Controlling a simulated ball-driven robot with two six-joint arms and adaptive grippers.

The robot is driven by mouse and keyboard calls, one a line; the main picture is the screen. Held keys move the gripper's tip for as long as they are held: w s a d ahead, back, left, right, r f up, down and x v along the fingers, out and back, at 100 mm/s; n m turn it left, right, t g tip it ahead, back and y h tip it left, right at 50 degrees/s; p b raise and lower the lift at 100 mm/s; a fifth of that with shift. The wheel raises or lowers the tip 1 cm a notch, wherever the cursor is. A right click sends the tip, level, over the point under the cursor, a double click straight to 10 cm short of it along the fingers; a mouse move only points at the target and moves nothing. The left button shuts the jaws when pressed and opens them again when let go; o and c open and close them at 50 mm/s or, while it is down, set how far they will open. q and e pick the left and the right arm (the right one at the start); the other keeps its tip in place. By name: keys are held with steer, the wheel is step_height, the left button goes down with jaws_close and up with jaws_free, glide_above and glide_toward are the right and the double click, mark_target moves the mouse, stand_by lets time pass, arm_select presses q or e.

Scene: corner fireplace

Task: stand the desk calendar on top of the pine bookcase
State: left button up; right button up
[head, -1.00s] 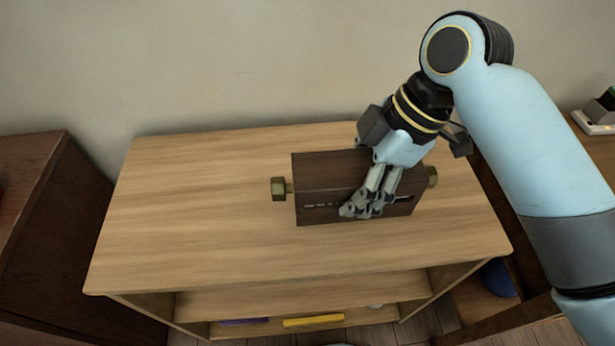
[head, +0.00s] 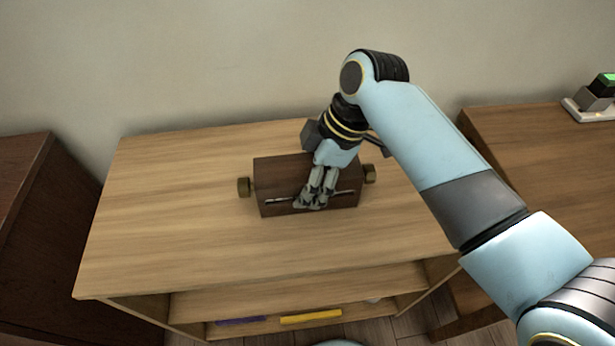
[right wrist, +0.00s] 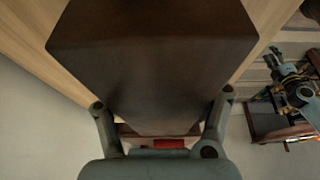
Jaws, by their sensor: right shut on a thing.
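The desk calendar is a dark brown wooden block (head: 282,177) with a brass knob at each end and a slot along its front. It is over the middle of the pine bookcase top (head: 160,220); I cannot tell whether its base touches the wood. My right gripper (head: 313,198) is shut on the calendar, its fingers over the front face. In the right wrist view the calendar (right wrist: 150,60) fills the middle, between the fingers (right wrist: 163,125). My left gripper is not in view.
A dark wooden cabinet (head: 25,230) stands at the left and a brown wooden surface (head: 530,150) at the right, with a small device with a green display (head: 606,82) on it. A yellow item (head: 311,317) and a purple item (head: 240,321) lie on a lower shelf. The bookcase top around the calendar is clear.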

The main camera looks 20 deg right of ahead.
steer(key=shift+f, duration=0.1)
steer(key=o, duration=1.4)
steer(key=p+v, duration=0.1)
steer(key=v, duration=1.1)
steer(key=shift+d, duration=0.1)
steer(key=shift+s, duration=0.1)
